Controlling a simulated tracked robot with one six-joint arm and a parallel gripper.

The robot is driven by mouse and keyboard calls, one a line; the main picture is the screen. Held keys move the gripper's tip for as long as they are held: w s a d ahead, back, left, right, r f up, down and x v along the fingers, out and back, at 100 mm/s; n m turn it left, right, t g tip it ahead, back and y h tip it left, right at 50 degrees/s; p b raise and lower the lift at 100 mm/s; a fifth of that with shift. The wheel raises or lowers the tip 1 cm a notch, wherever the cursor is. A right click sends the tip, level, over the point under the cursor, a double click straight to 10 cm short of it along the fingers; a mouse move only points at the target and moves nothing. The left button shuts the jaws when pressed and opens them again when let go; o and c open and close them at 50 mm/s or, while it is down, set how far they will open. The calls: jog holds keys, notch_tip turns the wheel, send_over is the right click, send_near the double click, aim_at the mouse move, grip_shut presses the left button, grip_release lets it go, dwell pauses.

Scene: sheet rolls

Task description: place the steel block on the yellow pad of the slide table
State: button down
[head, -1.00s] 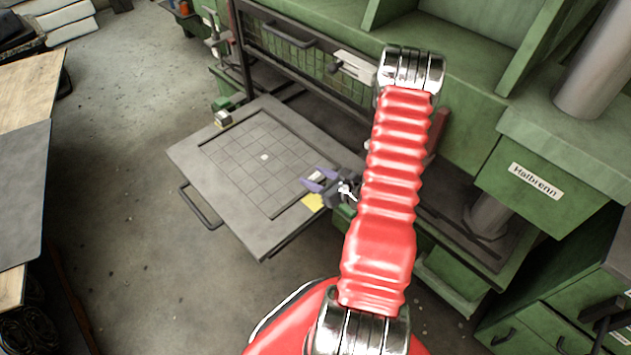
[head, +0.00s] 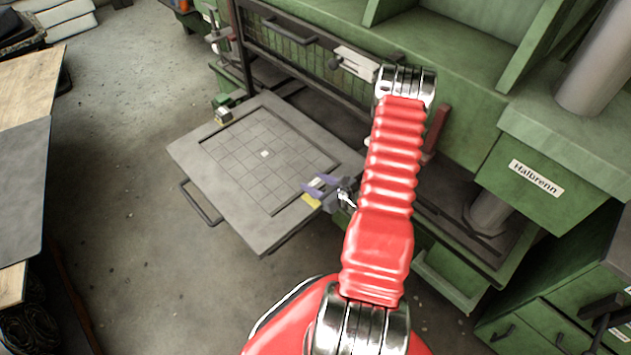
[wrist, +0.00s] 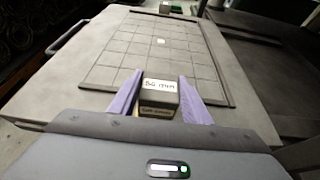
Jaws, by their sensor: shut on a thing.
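The steel block (wrist: 160,92), with a white label on its top, sits between the purple fingers of my gripper (wrist: 158,98) in the wrist view. My gripper is shut on it. In the head view my gripper (head: 320,187) is over the near right corner of the slide table (head: 215,165), and the block's pale top (head: 318,182) shows between the fingers. The yellow pad (head: 311,200) shows just below the fingers, partly covered by them. I cannot tell whether the block touches the pad.
A gridded plate lies on the slide table with a small white square (head: 264,154) at its middle. Another small block (head: 222,115) stands at the table's far left corner. The green machine (head: 470,110) rises behind and right. A handle (head: 200,204) sticks out at the left edge.

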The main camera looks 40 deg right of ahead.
jog(key=shift+f, duration=1.7)
jog(key=shift+f, duration=0.1)
jog(key=c, duration=1)
grip_release()
jog(key=shift+f, duration=0.1)
jog(key=v, duration=1.2)
